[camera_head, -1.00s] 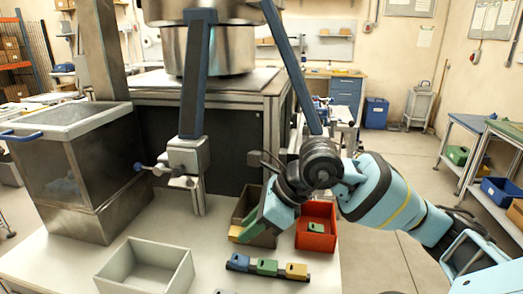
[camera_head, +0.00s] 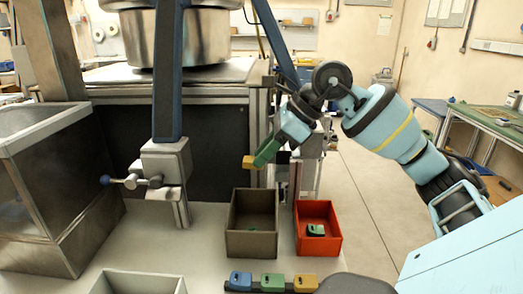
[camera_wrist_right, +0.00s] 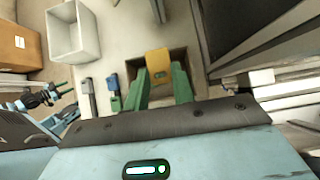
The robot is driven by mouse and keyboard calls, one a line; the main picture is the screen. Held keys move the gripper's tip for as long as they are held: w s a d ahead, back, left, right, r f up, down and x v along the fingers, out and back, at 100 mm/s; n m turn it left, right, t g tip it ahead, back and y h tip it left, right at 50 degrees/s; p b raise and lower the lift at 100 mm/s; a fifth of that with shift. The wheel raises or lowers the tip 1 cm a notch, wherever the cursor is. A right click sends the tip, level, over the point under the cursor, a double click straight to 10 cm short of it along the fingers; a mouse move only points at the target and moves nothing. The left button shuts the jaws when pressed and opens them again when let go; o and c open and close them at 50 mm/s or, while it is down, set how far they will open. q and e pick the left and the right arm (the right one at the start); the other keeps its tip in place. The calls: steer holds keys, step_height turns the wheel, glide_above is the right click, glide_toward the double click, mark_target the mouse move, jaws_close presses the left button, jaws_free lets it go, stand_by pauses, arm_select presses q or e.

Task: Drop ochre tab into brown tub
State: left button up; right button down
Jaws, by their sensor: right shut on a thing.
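My right gripper (camera_head: 262,156) has green fingers and is shut on the ochre tab (camera_head: 249,162). In the head view it holds the tab in the air, with the tab showing above the back rim of the brown tub (camera_head: 252,243). In the right wrist view the ochre tab (camera_wrist_right: 158,62) sits between the fingertips, with the brown tub (camera_wrist_right: 181,57) behind and below it, partly hidden by tab and fingers. A small green piece shows inside the brown tub in the head view.
A red tub (camera_head: 319,247) with a green tab (camera_head: 315,230) inside stands right of the brown tub. A dark rack in front holds blue (camera_head: 240,280), green (camera_head: 272,282) and ochre (camera_head: 305,283) tabs. A pale open bin (camera_head: 138,283) is at the front left. A metal post stands left of the tubs.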

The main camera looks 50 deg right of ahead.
steer(key=shift+f+b, duration=2.05)
steer(key=shift+f, duration=0.35)
steer(key=c, duration=1.1)
jaws_free()
steer(key=v, duration=0.7)
steer(key=shift+s+r+b, duration=0.15)
steer(key=shift+r+b, duration=0.2)
steer(key=shift+b, duration=0.1)
steer(key=shift+d, duration=0.15)
